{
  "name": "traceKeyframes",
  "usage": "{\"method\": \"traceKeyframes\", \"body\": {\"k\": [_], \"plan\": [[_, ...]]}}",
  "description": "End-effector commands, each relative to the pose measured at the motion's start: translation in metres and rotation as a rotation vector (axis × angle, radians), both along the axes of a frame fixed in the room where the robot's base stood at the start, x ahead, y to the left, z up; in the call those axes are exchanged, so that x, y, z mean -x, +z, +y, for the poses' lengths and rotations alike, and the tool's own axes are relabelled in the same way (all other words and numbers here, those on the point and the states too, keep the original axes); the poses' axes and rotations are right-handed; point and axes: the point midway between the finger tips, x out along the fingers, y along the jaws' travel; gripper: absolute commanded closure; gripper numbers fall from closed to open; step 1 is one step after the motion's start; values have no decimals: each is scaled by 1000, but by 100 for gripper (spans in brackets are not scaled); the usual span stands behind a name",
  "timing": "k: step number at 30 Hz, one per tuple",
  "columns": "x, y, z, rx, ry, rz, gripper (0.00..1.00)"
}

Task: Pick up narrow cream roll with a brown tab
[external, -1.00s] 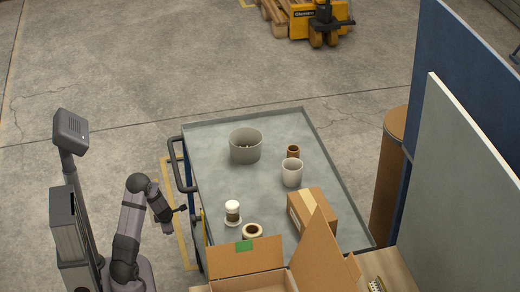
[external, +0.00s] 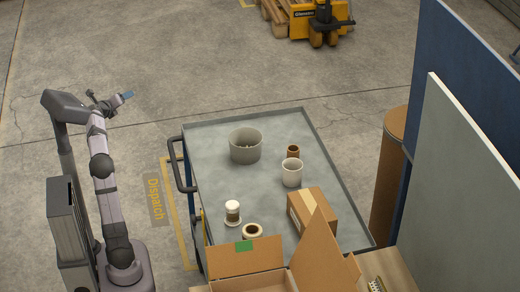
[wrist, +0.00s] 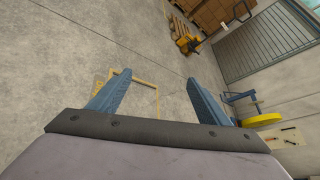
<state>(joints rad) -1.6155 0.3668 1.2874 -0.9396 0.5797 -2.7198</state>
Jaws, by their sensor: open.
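A cream roll (external: 252,229) with a dark centre lies on the trolley's grey top near its front edge, its lower part behind a cardboard flap. A second white-and-cream item (external: 232,209), apparently stacked, stands just left of it on a pale disc. A brown tab is too small to make out on either. My gripper (external: 127,96) is raised over the floor left of the trolley, well away from both. In the wrist view the gripper (wrist: 158,78) shows two blue fingers wide apart with only floor between them.
The trolley top (external: 215,180) also carries a grey tub (external: 245,147), a white cup (external: 292,173), a small brown pot (external: 293,151) and a taped carton (external: 312,211). An open cardboard box (external: 248,262) stands at the front. A black handle (external: 181,170) juts from the trolley's left side.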

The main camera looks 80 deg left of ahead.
Motion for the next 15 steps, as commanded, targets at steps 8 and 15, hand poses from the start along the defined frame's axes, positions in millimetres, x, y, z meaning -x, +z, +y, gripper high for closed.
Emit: {"method": "traceKeyframes", "body": {"k": [8,15], "plan": [[-31,57,-9,-17,-45,-18,29],[-96,66,-19,-66,-161,117,29]]}}
